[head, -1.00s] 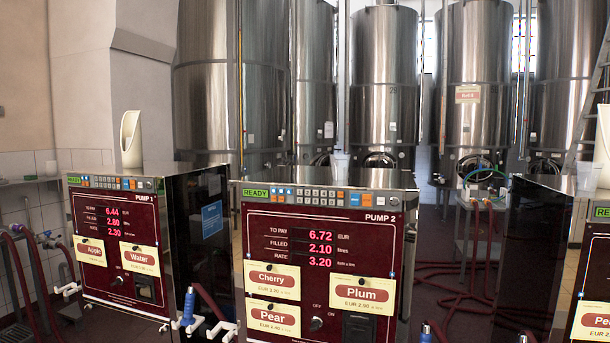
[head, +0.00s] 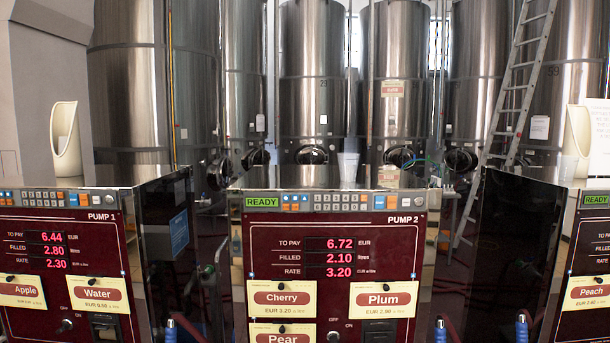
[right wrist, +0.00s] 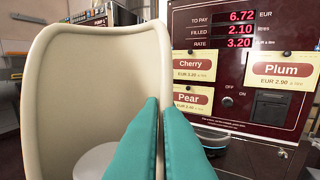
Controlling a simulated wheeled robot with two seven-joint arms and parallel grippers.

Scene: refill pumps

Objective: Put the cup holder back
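My right gripper (right wrist: 158,118) shows in the right wrist view as two teal fingers close together. They are shut on the right-hand wall of a cream cup holder (right wrist: 95,75), one finger inside the rim and one outside. The holder is about upright, its open hollow facing the camera, with a pale rounded shape at its bottom. Behind it is the front of pump 2 (right wrist: 230,75), which stands in the middle of the head view (head: 335,235). On its top is a clear cup (head: 347,166) and no holder is visible. My left gripper is in neither view.
Pump 1 (head: 60,260) at left carries a cream holder (head: 65,142). Another holder (head: 576,142) stands on the right pump (head: 592,240), beside a white sign (head: 600,138). Gaps separate the pumps. Steel tanks (head: 312,90) and a ladder (head: 515,90) stand behind.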

